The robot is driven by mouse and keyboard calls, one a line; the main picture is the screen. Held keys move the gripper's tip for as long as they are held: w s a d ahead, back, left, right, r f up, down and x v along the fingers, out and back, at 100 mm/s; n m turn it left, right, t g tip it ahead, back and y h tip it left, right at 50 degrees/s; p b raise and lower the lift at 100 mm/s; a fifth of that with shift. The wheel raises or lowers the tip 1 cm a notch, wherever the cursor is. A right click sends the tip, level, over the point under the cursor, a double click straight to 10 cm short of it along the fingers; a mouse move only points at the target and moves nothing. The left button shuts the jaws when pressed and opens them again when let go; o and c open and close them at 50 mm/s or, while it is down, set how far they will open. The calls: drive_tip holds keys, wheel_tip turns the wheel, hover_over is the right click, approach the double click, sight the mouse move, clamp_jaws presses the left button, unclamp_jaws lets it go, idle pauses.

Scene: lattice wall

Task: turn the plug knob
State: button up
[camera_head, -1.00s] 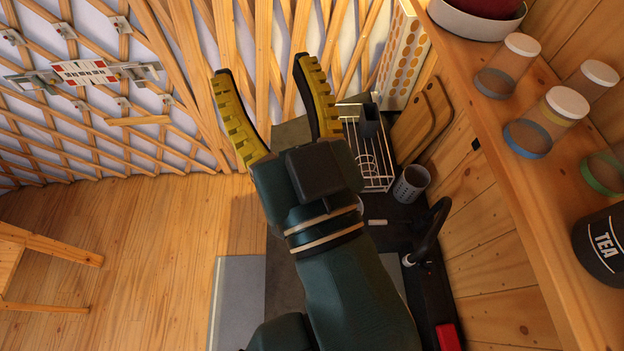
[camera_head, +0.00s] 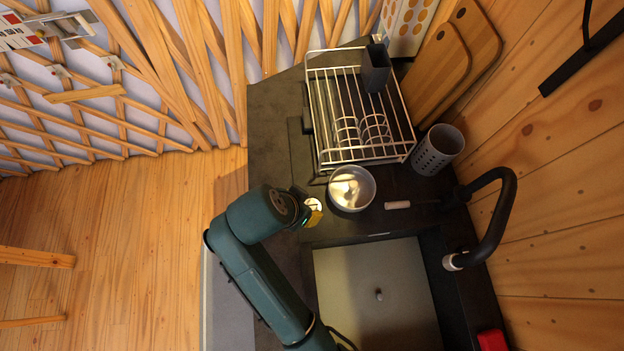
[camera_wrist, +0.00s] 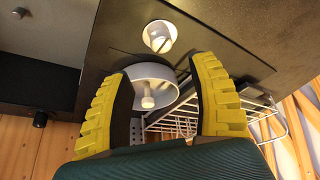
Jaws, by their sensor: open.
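A small round pale knob (camera_head: 316,204) sits on the dark counter beside the sink, partly hidden by my gripper (camera_head: 313,217). In the wrist view a pale round knob in a ring (camera_wrist: 160,37) lies just beyond my gripper (camera_wrist: 162,66). It looks like the plug knob. My yellow-padded fingers are spread apart with nothing between them. The knob appears ahead of the fingertips; I cannot tell the exact gap. A small grey plug-like piece (camera_head: 379,294) stands on the floor of the sink (camera_head: 345,275).
A metal bowl (camera_head: 352,188) stands close to the knob, with a wire dish rack (camera_head: 335,110) behind it. A black faucet (camera_head: 497,225), a white-ended stick (camera_head: 397,205) and a grey perforated cup (camera_head: 437,150) are to the right.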

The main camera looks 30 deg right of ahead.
sight(311, 206)
drive_tip(key=b+x, duration=0.1)
drive_tip(key=x, duration=0.8)
drive_tip(key=shift+w+d+f, duration=0.1)
drive_tip(key=shift+f, duration=0.2)
clamp_jaws()
